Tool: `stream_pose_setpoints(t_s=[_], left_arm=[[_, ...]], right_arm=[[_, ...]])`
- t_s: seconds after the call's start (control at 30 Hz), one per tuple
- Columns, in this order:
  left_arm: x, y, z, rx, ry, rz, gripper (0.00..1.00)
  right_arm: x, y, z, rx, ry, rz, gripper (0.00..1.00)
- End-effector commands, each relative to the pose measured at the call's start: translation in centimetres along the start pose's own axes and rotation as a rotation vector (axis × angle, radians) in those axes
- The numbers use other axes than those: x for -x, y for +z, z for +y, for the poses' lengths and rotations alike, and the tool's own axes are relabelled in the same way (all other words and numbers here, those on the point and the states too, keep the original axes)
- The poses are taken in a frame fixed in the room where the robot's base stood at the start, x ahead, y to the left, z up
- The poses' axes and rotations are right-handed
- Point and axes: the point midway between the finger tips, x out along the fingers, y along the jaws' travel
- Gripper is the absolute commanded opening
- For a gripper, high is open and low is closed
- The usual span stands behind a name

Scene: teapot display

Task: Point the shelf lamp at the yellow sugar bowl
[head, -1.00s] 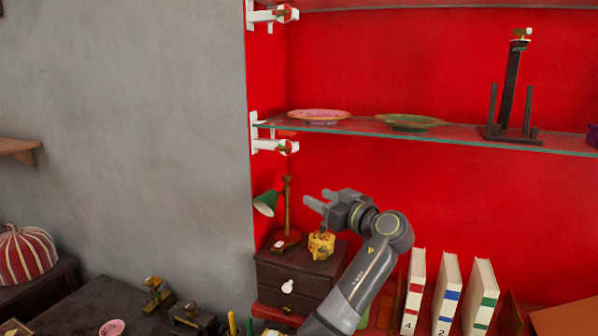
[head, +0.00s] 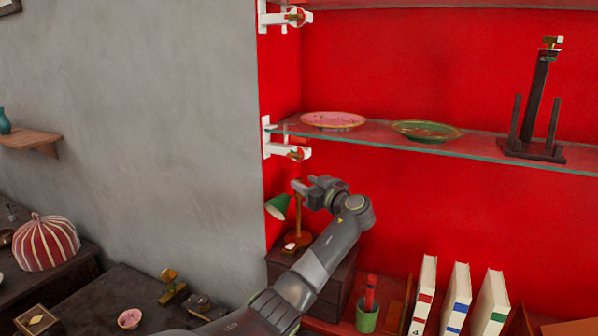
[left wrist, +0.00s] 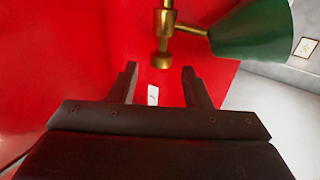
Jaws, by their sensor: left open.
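The shelf lamp has a green shade (head: 277,207) and a brass stem (head: 299,215). It stands on a small dark drawer chest (head: 333,290), its shade facing lower left. My left gripper (head: 298,186) is open beside the lamp's upper part in the head view. In the left wrist view, the brass post (left wrist: 165,28) ends in a knob just beyond and between the open fingertips (left wrist: 160,72), with the green shade (left wrist: 250,33) to the right. I see no contact. The yellow sugar bowl is not visible now; my arm covers that area. My right gripper is out of view.
A glass shelf (head: 380,141) above my gripper carries a pink plate (head: 333,121) and a green plate (head: 427,131). White books (head: 455,297) and a green cup (head: 367,317) stand at lower right. The grey wall (head: 130,150) is left of the lamp.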

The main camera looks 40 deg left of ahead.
Motion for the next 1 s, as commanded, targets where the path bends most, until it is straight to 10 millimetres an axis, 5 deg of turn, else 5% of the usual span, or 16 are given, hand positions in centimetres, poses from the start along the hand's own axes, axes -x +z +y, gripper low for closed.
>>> stream_pose_setpoints(t_s=[0.23,0.67,1.0], left_arm=[[-3.2,-0.2,0.0,-0.001,-0.001,0.001,0.44],[-3.9,0.0,0.0,0.001,0.001,0.000,0.42],[-3.9,0.0,0.0,0.001,0.001,0.000,0.00]], right_arm=[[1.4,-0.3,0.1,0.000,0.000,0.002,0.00],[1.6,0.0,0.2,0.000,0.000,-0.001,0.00],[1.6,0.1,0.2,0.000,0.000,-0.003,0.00]])
